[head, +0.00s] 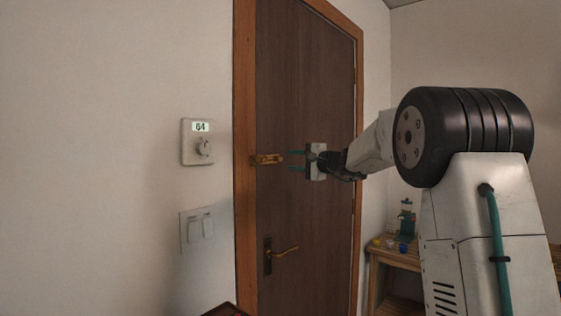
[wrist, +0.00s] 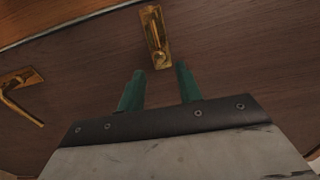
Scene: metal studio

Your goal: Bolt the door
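A dark brown wooden door (head: 300,215) stands shut in an orange-brown frame. A brass bolt (head: 267,159) is mounted on the door's left edge, above the handle. My gripper (head: 292,161) is to the right of the bolt, its two green fingers apart and pointing left toward it. In the wrist view the bolt (wrist: 156,38) lies just beyond and between the open fingertips (wrist: 160,74), not touched by them. A small round knob shows at the bolt's near end. I cannot tell whether the bolt reaches into the frame.
A brass lever handle (head: 279,252) sits lower on the door; it also shows at left in the wrist view (wrist: 18,92). A thermostat (head: 198,142) and a light switch (head: 197,230) are on the left wall. A wooden shelf (head: 394,254) with small items stands right of the door.

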